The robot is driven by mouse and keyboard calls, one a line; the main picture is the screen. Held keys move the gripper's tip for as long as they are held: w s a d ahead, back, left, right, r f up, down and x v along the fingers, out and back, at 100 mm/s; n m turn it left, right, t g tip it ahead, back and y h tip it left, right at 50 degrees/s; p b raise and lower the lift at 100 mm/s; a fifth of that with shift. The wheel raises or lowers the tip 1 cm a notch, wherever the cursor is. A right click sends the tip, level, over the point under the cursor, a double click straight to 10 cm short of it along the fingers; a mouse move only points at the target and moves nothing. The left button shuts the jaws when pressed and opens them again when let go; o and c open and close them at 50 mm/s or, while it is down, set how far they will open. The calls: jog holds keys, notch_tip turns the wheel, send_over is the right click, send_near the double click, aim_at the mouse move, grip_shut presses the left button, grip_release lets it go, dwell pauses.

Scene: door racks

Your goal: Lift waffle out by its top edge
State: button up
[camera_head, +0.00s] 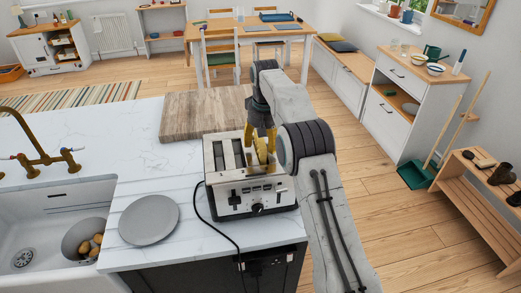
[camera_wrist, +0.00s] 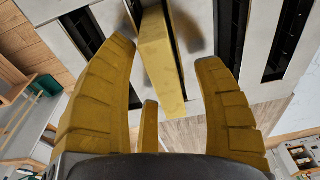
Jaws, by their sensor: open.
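A silver toaster (camera_head: 246,192) with a black knob stands on the white counter, its slots facing up. A yellow-brown waffle (camera_wrist: 163,65) stands on edge in one slot and sticks up out of it. In the head view the waffle (camera_head: 261,154) shows in the toaster's right slot, partly hidden by my fingers. My gripper (camera_head: 261,134) points down just above that slot. In the wrist view my gripper (camera_wrist: 167,58) is open, with one yellow finger on each side of the waffle. Gaps show between the fingers and the waffle. The waffle's lower part is hidden in the toaster.
A grey plate (camera_head: 149,220) lies left of the toaster, beside the sink (camera_head: 40,225), which has a bowl of round food in it. A wooden board (camera_head: 202,115) lies behind the toaster. A black cord (camera_head: 209,222) runs over the counter edge. Counter left of the toaster is mostly clear.

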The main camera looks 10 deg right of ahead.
jog(key=shift+f, duration=0.2)
dwell(0.3)
jog(key=shift+c, duration=0.2)
grip_shut()
dwell(0.5)
